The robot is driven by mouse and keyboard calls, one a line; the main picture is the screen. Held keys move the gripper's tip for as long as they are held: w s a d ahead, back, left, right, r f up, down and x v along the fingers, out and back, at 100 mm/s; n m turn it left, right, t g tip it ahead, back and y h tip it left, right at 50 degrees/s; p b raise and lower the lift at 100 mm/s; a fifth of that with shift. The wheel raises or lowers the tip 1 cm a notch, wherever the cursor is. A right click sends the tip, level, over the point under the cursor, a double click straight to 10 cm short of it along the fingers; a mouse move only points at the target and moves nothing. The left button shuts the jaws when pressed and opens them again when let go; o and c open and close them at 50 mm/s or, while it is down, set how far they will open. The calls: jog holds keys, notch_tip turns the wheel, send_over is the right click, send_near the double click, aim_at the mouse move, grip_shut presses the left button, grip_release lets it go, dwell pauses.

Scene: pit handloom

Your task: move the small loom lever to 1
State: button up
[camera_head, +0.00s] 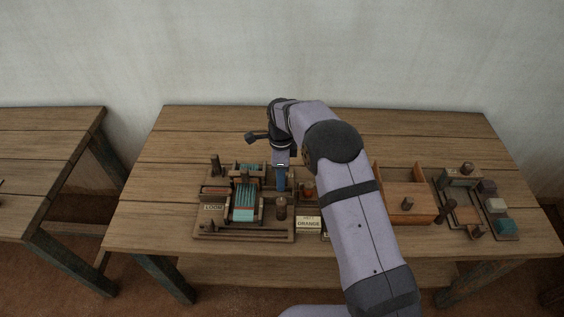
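The small loom (244,214), with teal and orange threads, stands on the wooden table left of my arm. I cannot tell which part is the lever, and no mark 1 is readable. My gripper (281,184) points down over the loom's right side, just behind the short cylinder. Its fingertips are too small to show whether they are open or touching anything.
A card marked ORANGE (308,223) lies right of the loom. Farther right is a tray (462,216) with several blocks and knobs. The back of the table (210,125) is clear; another table (45,150) stands left.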

jog(key=shift+s+f, duration=0.2)
jog(key=shift+s, duration=0.05)
jog(key=shift+w+r+p, duration=0.1)
jog(key=shift+r+p, duration=0.35)
jog(key=shift+r, duration=0.05)
jog(key=shift+w+r+p, duration=0.1)
jog(key=shift+r+p, duration=1.75)
jog(key=shift+r, duration=1.05)
jog(key=shift+d, duration=0.1)
jog(key=s+d+r+n+b, duration=0.1)
jog(key=s+d+r+n, duration=0.6)
jog(key=s+d+n, duration=0.6)
jog(key=s+n, duration=0.1)
jog(key=s, duration=0.5)
jog(key=s+d+n, duration=0.3)
jog(key=s+n, duration=0.1)
jog(key=s, duration=0.5)
jog(key=shift+s+d+f+b, duration=0.35)
jog(key=shift+s+f+b, duration=0.05)
jog(key=shift+b, duration=0.05)
